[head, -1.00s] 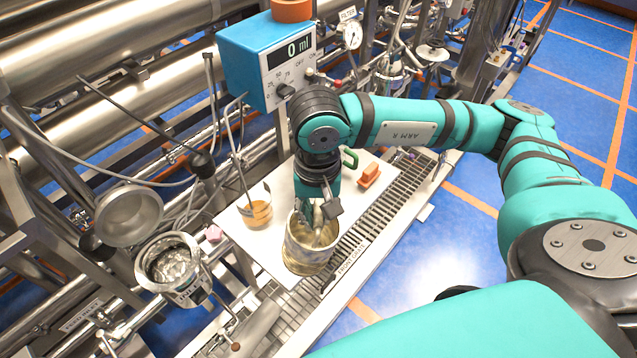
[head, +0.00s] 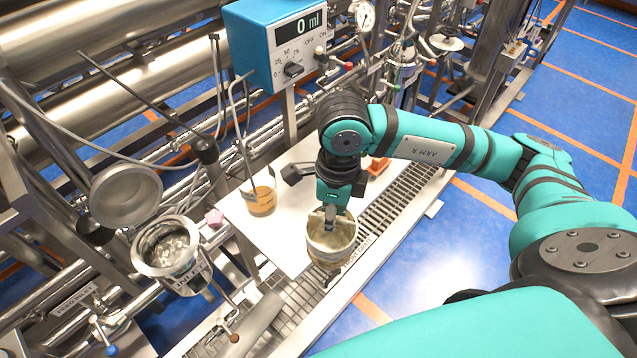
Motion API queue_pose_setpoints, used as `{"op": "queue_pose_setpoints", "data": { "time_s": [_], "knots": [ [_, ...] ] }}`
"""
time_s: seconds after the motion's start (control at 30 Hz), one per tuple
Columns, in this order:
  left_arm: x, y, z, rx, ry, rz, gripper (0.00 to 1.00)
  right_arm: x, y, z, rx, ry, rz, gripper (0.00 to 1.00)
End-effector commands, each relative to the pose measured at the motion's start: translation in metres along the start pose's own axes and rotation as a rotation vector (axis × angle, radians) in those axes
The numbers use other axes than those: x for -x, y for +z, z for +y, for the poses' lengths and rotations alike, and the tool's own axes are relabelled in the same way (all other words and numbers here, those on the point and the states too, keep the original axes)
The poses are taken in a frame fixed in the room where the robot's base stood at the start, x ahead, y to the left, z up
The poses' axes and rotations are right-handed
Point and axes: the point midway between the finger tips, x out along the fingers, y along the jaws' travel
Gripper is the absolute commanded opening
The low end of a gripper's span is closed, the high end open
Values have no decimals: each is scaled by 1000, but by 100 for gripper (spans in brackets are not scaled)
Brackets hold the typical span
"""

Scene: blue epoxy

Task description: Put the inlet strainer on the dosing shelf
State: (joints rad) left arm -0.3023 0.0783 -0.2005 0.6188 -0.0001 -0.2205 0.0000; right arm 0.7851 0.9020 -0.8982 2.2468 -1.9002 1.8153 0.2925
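The inlet strainer (head: 331,248), seemingly the open-topped, pale gold-grey cylinder, is near the front edge of the white dosing shelf (head: 285,238). My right gripper (head: 331,218) reaches down from above with its fingers at the strainer's rim and appears shut on it. The strainer is about upright and overlaps the shelf's edge and the grating in the picture. I cannot tell whether its bottom touches anything. The inlet housing (head: 170,262), labelled INLET, stands open at the left, with its round lid (head: 125,195) swung back. My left gripper is out of view.
A beaker of amber liquid (head: 262,202) stands on the shelf, with a bent tube running into it. An orange block (head: 378,167) lies behind my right wrist. A blue dosing unit (head: 275,45) reading 0 ml stands behind. Grating (head: 398,196) runs along the shelf's front.

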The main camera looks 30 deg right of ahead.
Motion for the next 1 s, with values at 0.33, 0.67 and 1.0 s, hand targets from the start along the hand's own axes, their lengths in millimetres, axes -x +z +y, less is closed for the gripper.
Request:
{"op": "queue_pose_setpoints", "data": {
  "time_s": [0.33,0.67,1.0],
  "knots": [
    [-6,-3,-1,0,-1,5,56,0,5,-24,-508,132,-30,0],
    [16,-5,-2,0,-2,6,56,-2,24,-104,-520,136,-31,0],
    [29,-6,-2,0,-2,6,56,-8,38,-168,-513,134,-31,0]
  ]
}}
